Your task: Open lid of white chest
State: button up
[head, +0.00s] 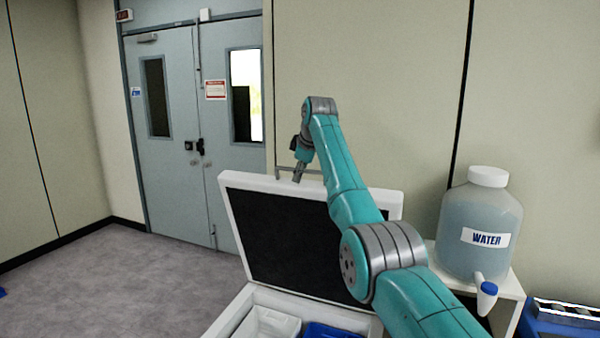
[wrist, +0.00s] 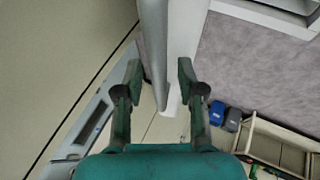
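The white chest (head: 232,312) stands in the lower middle of the head view. Its lid (head: 228,205) is raised steeply, with the dark inner face showing. A thin grey handle (head: 318,171) shows at the lid's top edge. My gripper (head: 298,176) is at that top edge, by the handle. In the wrist view my gripper (wrist: 159,80) has its two fingers spread apart, with the pale lid edge (wrist: 185,45) running between and beyond them. Whether a finger touches the lid or handle cannot be told. My arm hides the lid's right part.
A white bin (head: 268,324) and a blue bin (head: 325,331) are inside the chest. A water jug (head: 475,215) stands on a white stand (head: 508,290) at right. Grey double doors (head: 180,130) are behind.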

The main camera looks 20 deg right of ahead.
jog(key=v, duration=1.2)
